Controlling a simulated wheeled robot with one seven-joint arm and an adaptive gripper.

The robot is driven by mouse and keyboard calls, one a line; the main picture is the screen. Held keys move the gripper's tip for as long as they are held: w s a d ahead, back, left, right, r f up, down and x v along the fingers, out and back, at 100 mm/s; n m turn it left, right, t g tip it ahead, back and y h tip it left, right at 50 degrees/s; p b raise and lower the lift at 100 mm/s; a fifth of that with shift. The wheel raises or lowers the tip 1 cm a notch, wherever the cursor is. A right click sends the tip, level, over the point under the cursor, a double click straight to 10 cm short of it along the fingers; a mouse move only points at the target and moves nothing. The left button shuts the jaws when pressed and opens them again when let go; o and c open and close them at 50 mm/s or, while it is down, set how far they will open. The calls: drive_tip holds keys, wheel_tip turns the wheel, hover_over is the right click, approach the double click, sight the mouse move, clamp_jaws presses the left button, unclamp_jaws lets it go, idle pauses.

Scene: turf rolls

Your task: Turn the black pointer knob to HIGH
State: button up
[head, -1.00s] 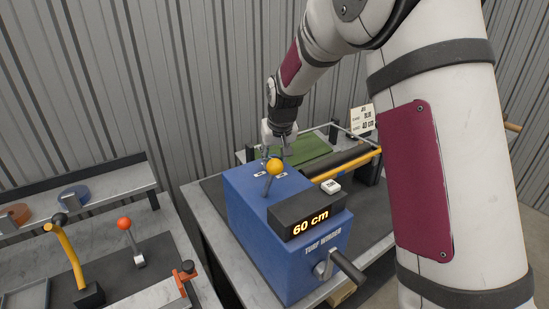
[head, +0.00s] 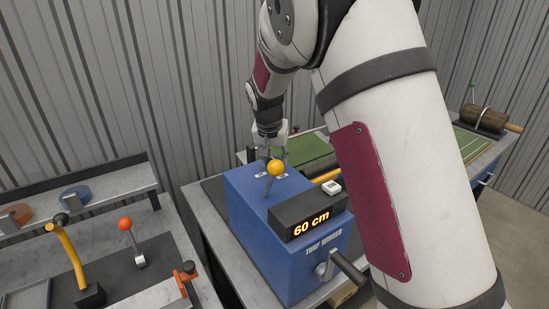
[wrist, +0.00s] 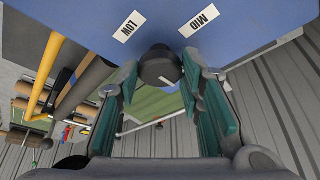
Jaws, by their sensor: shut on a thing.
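The black pointer knob (wrist: 158,64) sits between my two fingertips in the wrist view, at the edge of the blue turf winder (head: 250,222). A short white line shows on its lower side. My gripper (head: 268,155) is shut on the knob, at the back of the winder's top. The LOW label (wrist: 129,27) and the MID label (wrist: 199,20) show beside the knob in the wrist view. I see no HIGH label. In the head view my gripper and a yellow-balled lever hide the knob.
The yellow-balled lever (head: 275,170) stands just in front of my gripper. A display (head: 307,220) reads 60 cm. A crank (head: 345,268) sticks out at the winder's front. A red-balled lever (head: 125,225) and a yellow-handled lever (head: 70,255) stand on the left bench.

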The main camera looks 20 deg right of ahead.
drive_tip(key=o, duration=1.2)
drive_tip(key=shift+c, duration=0.2)
drive_tip(key=v, duration=1.2)
